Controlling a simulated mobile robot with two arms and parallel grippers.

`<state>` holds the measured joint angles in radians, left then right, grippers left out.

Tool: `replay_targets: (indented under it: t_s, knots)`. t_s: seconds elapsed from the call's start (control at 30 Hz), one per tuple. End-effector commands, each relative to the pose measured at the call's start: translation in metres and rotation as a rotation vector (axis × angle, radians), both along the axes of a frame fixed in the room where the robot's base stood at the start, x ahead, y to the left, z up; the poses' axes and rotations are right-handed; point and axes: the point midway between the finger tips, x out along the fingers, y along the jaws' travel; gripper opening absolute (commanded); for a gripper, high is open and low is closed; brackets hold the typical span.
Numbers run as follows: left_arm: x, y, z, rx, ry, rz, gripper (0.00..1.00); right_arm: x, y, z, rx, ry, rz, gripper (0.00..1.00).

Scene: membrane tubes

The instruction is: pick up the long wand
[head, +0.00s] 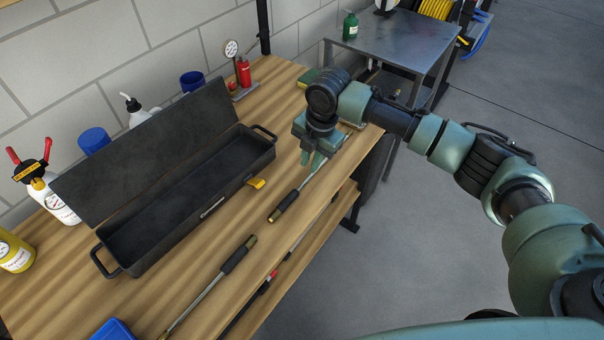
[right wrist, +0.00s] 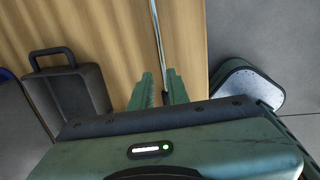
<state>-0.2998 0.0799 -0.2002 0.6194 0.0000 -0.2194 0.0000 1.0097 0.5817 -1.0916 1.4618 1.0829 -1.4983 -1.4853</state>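Two wands with dark grips lie on the wooden bench. One wand (head: 285,207) lies right of the black case, its thin metal shaft running up beneath my right gripper. The other wand (head: 237,256) lies nearer the front, its shaft running down and left. I cannot tell for sure which is longer. My right gripper (head: 308,160) is over the bench, fingers pointing down. In the right wrist view my right gripper (right wrist: 160,76) has its fingers apart, and a thin metal shaft (right wrist: 157,35) shows between and beyond them. Whether they touch it is unclear. My left gripper is out of view.
An open black case (head: 190,210) with a yellow latch stands on the bench (head: 215,293). Bottles and a red-cylinder gauge stand (head: 243,75) line the wall side. A blue object (head: 113,330) is at the front edge. A metal table (head: 400,38) stands beyond the bench.

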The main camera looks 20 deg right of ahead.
Motion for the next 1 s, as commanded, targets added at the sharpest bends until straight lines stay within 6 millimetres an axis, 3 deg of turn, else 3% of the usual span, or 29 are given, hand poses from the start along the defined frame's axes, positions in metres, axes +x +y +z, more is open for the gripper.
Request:
replay_targets:
  t_s: [0.3,0.5,0.7,0.8,1.0]
  knots:
    - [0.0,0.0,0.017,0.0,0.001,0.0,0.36,0.002,0.004,-0.041,-0.002,0.004,-0.001,0.16]
    - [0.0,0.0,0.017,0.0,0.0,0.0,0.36,0.005,0.006,-0.061,-0.001,-0.001,-0.001,0.16]
    - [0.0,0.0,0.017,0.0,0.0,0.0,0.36,0.005,0.005,-0.062,-0.001,-0.001,-0.001,0.16]
    - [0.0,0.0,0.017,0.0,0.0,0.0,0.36,0.005,0.005,-0.062,-0.001,-0.001,-0.001,0.0]
    - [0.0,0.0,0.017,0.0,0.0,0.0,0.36,0.006,0.005,-0.062,0.0,-0.001,-0.001,0.0]
